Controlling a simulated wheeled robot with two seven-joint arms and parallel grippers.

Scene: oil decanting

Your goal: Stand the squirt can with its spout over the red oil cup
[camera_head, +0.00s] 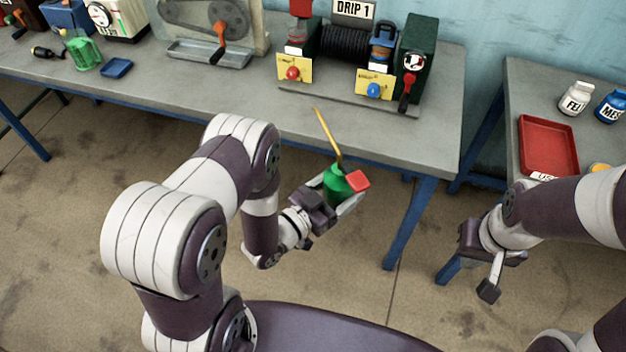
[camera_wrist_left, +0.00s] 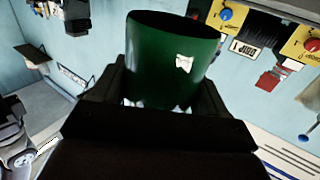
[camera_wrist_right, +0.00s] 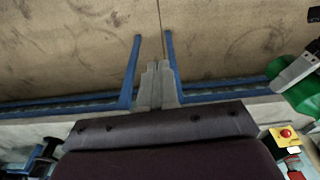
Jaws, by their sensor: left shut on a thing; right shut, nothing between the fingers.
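The green squirt can (camera_head: 338,188) is in my left gripper (camera_head: 338,196), held in the air in front of the bench edge. Its thin brass spout rises from it and leans up and left. A red block shows at its right side. In the left wrist view the green body of the can (camera_wrist_left: 172,60) fills the space between the fingers. The red oil cup (camera_head: 301,8) is on the DRIP 1 stand, cut by the top edge of the head view; the spout tip is well apart from it. My right gripper (camera_head: 488,288) is shut and empty.
The DRIP 1 stand has a red knob (camera_head: 292,73), a blue oil cup (camera_head: 382,38), a blue knob (camera_head: 374,90) and a dark green block (camera_head: 418,55). A red tray (camera_head: 548,146) and bottles stand on the right bench. The near bench middle is clear.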

